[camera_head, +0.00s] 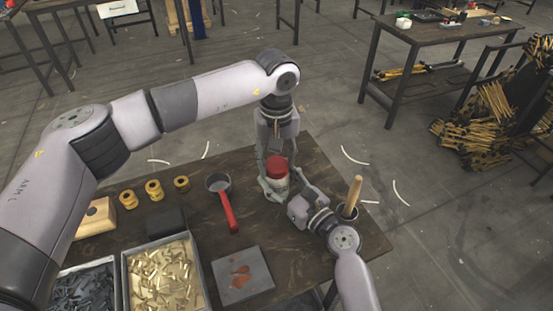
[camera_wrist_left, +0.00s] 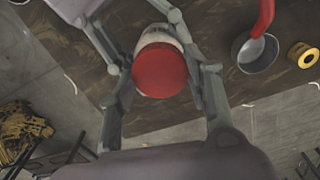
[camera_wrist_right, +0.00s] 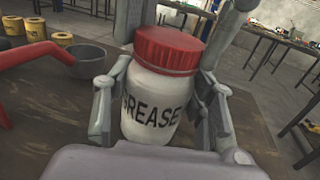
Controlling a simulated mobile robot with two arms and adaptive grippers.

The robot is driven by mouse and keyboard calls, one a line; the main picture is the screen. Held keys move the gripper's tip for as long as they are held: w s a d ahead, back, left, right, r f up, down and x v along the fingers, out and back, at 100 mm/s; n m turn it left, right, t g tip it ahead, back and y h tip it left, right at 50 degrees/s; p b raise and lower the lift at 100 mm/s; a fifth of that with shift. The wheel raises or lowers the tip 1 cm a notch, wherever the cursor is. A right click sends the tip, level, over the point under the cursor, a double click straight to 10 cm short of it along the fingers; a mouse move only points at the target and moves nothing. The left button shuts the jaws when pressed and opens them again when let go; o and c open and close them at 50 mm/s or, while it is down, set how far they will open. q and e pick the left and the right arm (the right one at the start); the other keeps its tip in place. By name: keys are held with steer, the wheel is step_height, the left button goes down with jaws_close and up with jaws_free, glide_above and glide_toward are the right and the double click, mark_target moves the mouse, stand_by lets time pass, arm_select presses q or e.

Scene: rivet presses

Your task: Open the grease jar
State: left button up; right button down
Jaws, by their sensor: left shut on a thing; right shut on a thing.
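The grease jar (camera_wrist_right: 150,108) is white with dark "GREASE" lettering and stands upright on the dark table. Its ribbed red lid (camera_head: 277,166) sits on top; it also shows in the left wrist view (camera_wrist_left: 160,70). My left gripper (camera_head: 275,163) reaches down from above, its fingers shut on the lid from both sides. My right gripper (camera_head: 284,190) comes in low from the right and is shut around the jar's white body, with one finger on each side in the right wrist view. The fingers partly hide the jar in the head view.
A small pot with a red handle (camera_head: 228,212) lies left of the jar. A cup with a wooden-handled tool (camera_head: 352,196) stands right, close to my right wrist. A grey plate (camera_head: 241,275), bins of parts (camera_head: 163,276) and yellow spools (camera_head: 154,190) occupy the front and left.

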arm_select(q)
steer(key=n, duration=3)
steer(key=shift+r, duration=0.1)
steer(key=n, duration=0.6)
steer(key=shift+n, duration=0.3)
steer(key=n, duration=1)
steer(key=shift+n, duration=0.3)
